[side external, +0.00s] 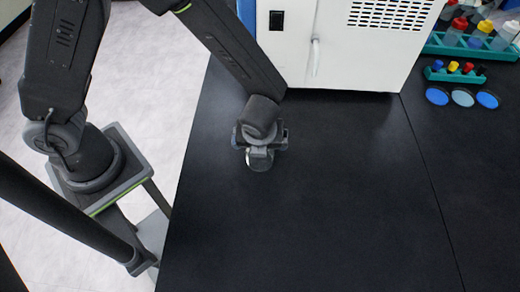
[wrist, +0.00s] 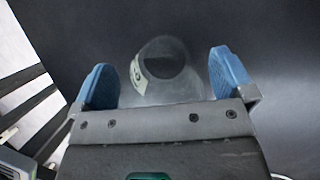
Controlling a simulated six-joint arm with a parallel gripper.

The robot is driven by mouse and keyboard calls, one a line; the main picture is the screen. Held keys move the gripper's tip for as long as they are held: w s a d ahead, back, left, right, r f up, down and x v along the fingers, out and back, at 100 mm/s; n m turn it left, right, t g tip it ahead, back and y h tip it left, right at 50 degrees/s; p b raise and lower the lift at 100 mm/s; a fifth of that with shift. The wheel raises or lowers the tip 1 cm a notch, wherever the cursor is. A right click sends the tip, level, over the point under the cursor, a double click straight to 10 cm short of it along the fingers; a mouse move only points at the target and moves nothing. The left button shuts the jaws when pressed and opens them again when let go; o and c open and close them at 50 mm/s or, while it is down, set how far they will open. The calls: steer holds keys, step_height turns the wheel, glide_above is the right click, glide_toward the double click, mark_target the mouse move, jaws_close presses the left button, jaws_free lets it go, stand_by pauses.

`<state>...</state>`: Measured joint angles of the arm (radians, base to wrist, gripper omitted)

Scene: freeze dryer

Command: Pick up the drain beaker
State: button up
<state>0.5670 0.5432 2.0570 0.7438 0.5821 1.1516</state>
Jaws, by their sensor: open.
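The drain beaker (wrist: 165,68) is clear glass with a pale label on its left side. In the wrist view it stands on the black bench between the two blue fingers of my gripper (wrist: 164,80), with a gap visible on each side. In the side view only a glassy lower part of the beaker (side external: 259,163) shows under my gripper (side external: 260,148); the rest is hidden by the gripper and wrist. My gripper is open, pointing down over the beaker. I cannot tell how far the fingertips reach down beside it.
The white freeze dryer (side external: 350,50) stands behind my gripper, with a drain tube (side external: 315,57) on its front. Teal racks (side external: 465,45) with bottles and blue round dishes (side external: 437,96) are at the back right. The bench (side external: 330,200) is clear in front and right.

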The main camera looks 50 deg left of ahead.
steer(key=c, duration=1)
